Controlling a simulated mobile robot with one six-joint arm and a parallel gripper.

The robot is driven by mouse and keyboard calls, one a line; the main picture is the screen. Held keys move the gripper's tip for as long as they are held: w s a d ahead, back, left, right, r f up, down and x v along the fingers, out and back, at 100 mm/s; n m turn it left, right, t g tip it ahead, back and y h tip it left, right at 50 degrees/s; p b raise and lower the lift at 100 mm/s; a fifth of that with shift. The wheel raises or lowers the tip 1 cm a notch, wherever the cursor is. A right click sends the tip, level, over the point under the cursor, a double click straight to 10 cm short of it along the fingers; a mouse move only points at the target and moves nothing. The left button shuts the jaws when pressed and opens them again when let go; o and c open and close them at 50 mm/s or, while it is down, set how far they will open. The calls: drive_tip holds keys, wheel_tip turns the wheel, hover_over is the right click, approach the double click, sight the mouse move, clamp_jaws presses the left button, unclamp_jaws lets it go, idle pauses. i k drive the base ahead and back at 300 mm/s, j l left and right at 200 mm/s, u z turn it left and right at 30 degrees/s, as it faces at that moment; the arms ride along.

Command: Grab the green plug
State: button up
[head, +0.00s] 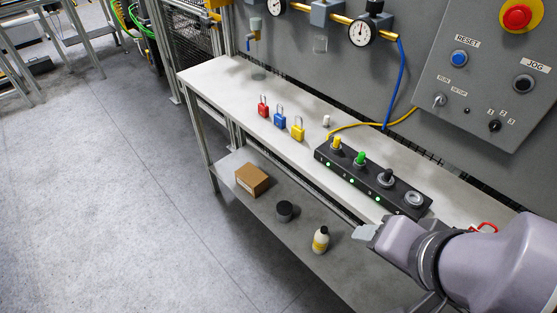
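The green plug (360,157) stands upright in the black socket strip (345,172) on the white bench. To its left in the strip is a yellow plug (336,143), and to its right are a black plug (386,176) and a grey round fitting (413,198). My gripper (366,232) is at the lower right, by the bench's front edge, apart from the green plug and to the right of it. Its light grey tip shows, but the gap between the fingers cannot be made out.
Red (263,106), blue (279,116) and yellow (298,129) padlocks stand on the white bench (222,83) left of the strip. A yellow cable (350,126) runs behind the strip. The lower shelf (290,238) holds a cardboard box (251,179) and a bottle (320,240).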

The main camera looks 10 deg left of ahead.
sight(361, 155)
drive_tip(key=u, duration=0.15)
drive_tip(key=i+j+u, duration=0.35)
drive_tip(key=i+j, duration=0.15)
drive_tip(key=i, duration=0.35)
